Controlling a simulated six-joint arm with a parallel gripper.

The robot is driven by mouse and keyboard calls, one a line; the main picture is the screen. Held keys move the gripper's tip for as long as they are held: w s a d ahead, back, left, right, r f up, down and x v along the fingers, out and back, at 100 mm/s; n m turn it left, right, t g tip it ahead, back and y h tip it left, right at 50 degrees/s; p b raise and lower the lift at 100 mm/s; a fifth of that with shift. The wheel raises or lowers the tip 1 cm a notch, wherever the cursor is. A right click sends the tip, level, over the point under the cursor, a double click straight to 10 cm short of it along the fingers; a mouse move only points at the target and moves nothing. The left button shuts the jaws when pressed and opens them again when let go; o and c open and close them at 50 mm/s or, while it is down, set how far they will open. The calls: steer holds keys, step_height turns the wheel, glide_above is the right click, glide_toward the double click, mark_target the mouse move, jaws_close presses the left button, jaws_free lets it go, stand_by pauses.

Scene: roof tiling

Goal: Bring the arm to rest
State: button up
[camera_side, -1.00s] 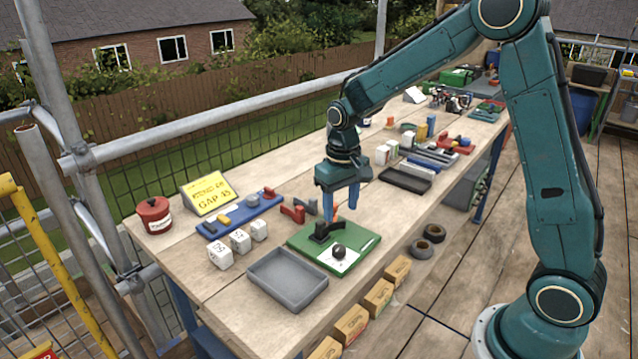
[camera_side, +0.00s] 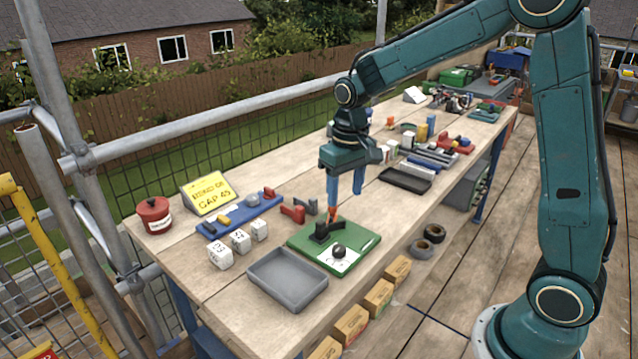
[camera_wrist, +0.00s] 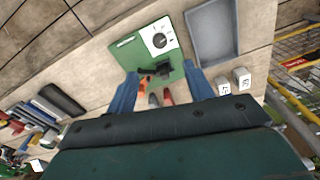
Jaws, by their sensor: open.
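My gripper (camera_side: 345,198) is open and empty above the green board (camera_side: 364,243) on the wooden bench. Its two blue fingers also show spread apart in the wrist view (camera_wrist: 160,72). A small orange piece (camera_side: 332,214) stands at a black holder (camera_side: 325,231) on the board, just below the left finger; whether they touch is unclear. The orange piece also shows in the wrist view (camera_wrist: 144,86). A white card (camera_side: 333,262) with a dark round knob (camera_side: 339,250) lies on the board's front part.
A grey tray (camera_side: 287,280) lies in front of the board. White cubes (camera_side: 240,241), a blue rack (camera_side: 240,214), red blocks (camera_side: 293,214), a red tin (camera_side: 154,214) and a yellow sign (camera_side: 211,194) stand to the left. A black tray (camera_side: 405,179) lies to the right.

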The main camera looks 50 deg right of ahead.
steer(key=s+a+r+t, duration=0.1)
steer(key=s+r, duration=0.2)
steer(key=s, duration=0.4)
steer(key=s+a+r+n+t, duration=0.1)
steer(key=s+r, duration=0.3)
steer(key=s, duration=0.4)
steer(key=s+a+r+n+t, duration=0.1)
steer(key=s+r+t, duration=0.2)
steer(key=s, duration=0.4)
steer(key=shift+s+a+r, duration=0.25)
steer(key=shift+a, duration=0.05)
